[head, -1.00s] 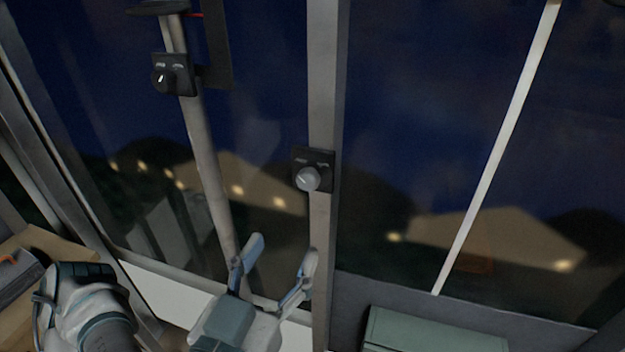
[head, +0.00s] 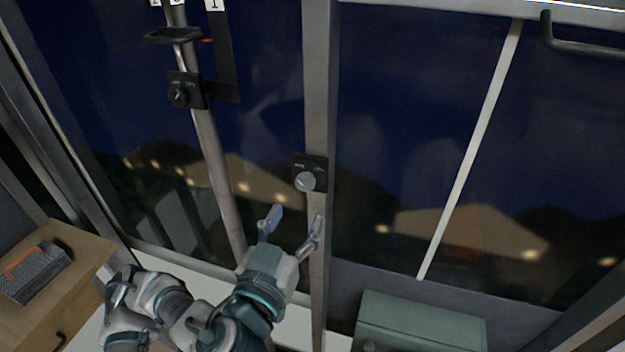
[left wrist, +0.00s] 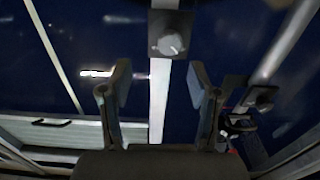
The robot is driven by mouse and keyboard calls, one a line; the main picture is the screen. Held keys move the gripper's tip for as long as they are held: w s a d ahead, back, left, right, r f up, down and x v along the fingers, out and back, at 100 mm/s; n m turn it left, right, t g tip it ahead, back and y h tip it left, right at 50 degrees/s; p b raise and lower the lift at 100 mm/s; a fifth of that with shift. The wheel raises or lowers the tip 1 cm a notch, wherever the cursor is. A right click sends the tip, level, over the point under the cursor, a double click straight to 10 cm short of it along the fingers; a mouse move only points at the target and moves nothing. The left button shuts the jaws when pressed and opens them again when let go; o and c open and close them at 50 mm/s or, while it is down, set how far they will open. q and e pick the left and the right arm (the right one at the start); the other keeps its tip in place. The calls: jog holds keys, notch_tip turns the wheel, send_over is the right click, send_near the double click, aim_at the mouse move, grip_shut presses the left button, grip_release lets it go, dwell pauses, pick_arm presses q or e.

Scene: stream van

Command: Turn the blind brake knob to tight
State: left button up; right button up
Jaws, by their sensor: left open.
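A round grey knob (head: 306,181) sits on a small black plate on the central window post; it also shows in the left wrist view (left wrist: 171,44). A second, black knob (head: 180,95) is on a black plate on the slanted metal pole at the left. Their labels are too small to read, so I cannot tell which is the blind brake. My left gripper (head: 296,216) is open and empty, its fingers pointing up just below the grey knob in the picture and apart from it. In the left wrist view the knob appears beyond the gap between the fingertips (left wrist: 159,70). My right gripper is not in view.
A black handle with a red pointer (head: 174,37) is on the left pole. A wooden cabinet (head: 75,262) with a dark grey box (head: 36,272) stands at lower left. A green box (head: 420,325) is at lower right. Dark window panes flank the post.

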aim_at(304, 186)
pick_arm(q)
jog(key=w, duration=0.2)
jog(key=w+p, duration=0.1)
jog(key=w, duration=0.1)
jog(key=w+a, duration=0.1)
jog(key=w, duration=0.1)
jog(key=shift+p, duration=0.3)
jog(key=w+d, duration=0.2)
jog(key=shift+w+d, duration=0.2)
jog(key=shift+d, duration=0.55)
jog(key=shift+a, duration=0.5)
jog(key=shift+c, duration=1.3)
jog(key=shift+a, duration=0.35)
jog(key=c, duration=0.4)
jog(key=shift+w, duration=0.1)
jog(key=c, duration=0.4)
jog(key=shift+c, duration=0.6)
jog(key=shift+d, duration=0.2)
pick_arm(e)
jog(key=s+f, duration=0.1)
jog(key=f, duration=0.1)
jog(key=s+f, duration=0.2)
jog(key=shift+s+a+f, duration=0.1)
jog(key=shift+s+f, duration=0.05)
